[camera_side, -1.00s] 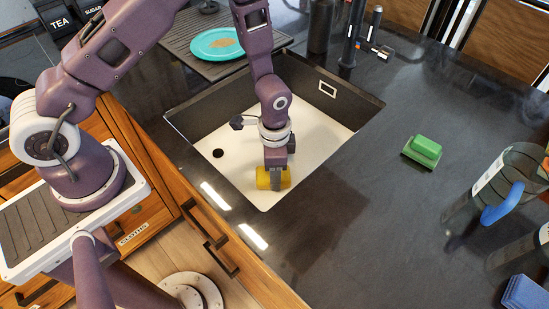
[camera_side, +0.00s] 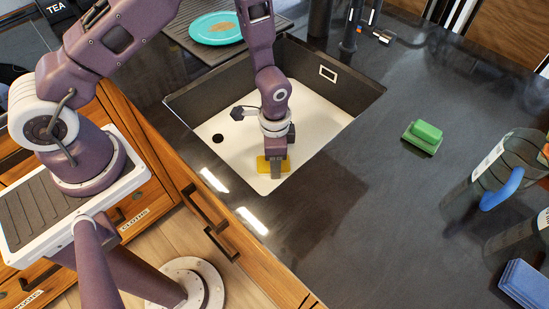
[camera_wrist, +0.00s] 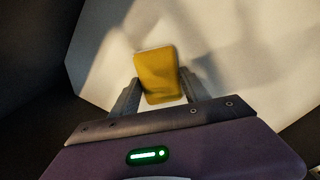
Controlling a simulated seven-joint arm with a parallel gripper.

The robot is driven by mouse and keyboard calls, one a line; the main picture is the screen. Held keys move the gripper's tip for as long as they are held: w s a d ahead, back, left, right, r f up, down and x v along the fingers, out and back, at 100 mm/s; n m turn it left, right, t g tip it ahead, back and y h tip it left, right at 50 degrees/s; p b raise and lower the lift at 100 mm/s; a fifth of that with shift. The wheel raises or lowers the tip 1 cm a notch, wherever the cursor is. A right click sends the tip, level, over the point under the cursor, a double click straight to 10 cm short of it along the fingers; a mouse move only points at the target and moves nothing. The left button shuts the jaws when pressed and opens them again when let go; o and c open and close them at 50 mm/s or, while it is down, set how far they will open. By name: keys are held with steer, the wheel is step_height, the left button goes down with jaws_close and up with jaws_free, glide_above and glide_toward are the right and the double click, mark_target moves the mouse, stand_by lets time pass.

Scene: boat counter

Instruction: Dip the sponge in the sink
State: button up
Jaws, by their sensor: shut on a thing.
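The yellow sponge (camera_side: 262,165) is between the fingers of my gripper (camera_side: 275,170) in the side view. It is inside the sink (camera_side: 325,118), over the white bottom near the front right corner. In the wrist view, the sponge (camera_wrist: 158,76) sits between the two dark fingertips of my gripper (camera_wrist: 160,92), with the pale sink bottom behind it. My gripper is shut on the sponge. The fingers hide part of the sponge in the side view. I cannot tell whether the sponge touches the sink bottom.
A green brush-like block (camera_side: 422,137) lies on the counter to the right. A clear jug with a blue handle (camera_side: 503,188) and a blue block (camera_side: 526,285) stand further right. A turquoise plate (camera_side: 215,28) lies behind the sink.

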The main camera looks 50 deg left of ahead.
stand_by(0.3)
steer(key=shift+r, duration=4.05)
step_height(320, 180, up, 14)
